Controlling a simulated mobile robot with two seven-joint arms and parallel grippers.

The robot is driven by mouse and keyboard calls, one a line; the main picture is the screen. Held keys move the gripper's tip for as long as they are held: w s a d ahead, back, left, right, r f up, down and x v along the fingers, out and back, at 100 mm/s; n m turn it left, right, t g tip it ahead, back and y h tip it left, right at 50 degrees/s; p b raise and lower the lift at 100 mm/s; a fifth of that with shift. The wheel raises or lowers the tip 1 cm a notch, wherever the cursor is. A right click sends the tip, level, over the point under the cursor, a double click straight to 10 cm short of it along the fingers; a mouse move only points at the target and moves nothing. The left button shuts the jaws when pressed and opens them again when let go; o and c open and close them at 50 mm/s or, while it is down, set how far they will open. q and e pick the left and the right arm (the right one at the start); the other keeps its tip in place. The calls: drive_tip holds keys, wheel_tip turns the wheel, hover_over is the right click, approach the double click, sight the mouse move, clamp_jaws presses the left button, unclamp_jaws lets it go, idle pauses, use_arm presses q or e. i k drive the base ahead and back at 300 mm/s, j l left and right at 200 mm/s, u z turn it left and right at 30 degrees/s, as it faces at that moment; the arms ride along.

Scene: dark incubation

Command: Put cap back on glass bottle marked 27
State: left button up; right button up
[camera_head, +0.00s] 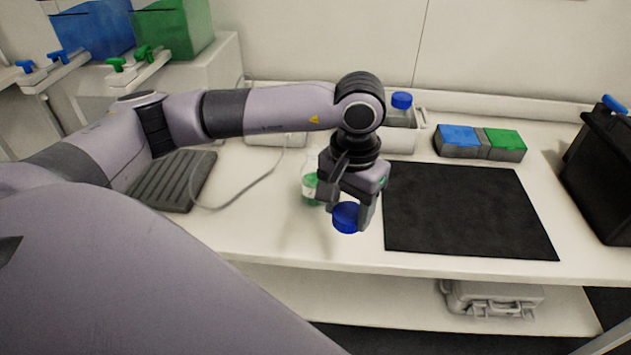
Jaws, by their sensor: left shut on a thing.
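My left gripper (350,212) is shut on a blue cap (346,218) and holds it above the front part of the bench. A glass bottle with green contents (309,188) stands just left of and behind the gripper, partly hidden by it. Its top is hard to make out, and no number can be read on it. The cap is apart from this bottle, in front and to its right. Another bottle with a blue cap (402,101) stands at the back in a white holder. My right gripper is not in view.
A black mat (465,210) lies right of the gripper. Behind it are blue and green boxes (480,141). A black container (603,170) stands at the right edge. A ridged grey pad (175,180) and a cable lie to the left. A case (490,298) sits on the lower shelf.

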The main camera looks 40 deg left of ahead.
sight(309, 180)
drive_tip(key=k+j+u, duration=0.1)
drive_tip(key=u, duration=0.95)
